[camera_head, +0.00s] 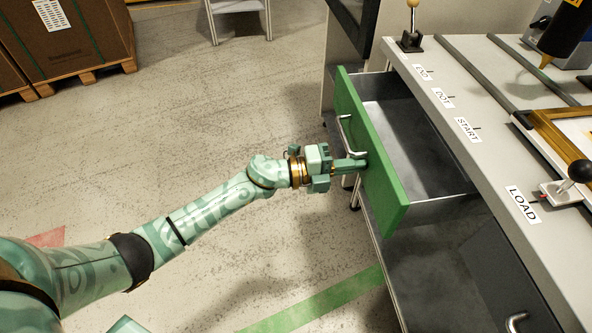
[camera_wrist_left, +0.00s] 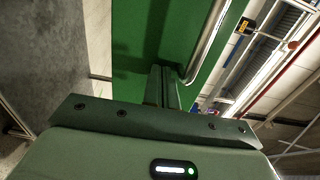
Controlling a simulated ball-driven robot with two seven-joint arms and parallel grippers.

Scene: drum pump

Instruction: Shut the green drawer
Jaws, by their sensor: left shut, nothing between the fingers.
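The green drawer (camera_head: 384,175) stands open, pulled out to the left from under the bench top in the head view. Its grey metal inside looks empty. A silver bar handle (camera_head: 347,137) is on its green front. My left gripper (camera_head: 364,164) is shut and empty, with its fingertips at the drawer front just below the handle. In the left wrist view, the shut fingers (camera_wrist_left: 164,88) point at the green front (camera_wrist_left: 150,35), beside the handle (camera_wrist_left: 208,42). I cannot tell for certain whether the tips touch the front. My right gripper is not in view.
The bench top (camera_head: 440,72) carries labels, a yellow-knobbed lever (camera_head: 412,18) and a black-knobbed lever (camera_head: 579,172). A dark lower front with a handle (camera_head: 516,321) is below the drawer. Brown crates (camera_head: 75,38) stand far left. The floor left of the drawer is clear.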

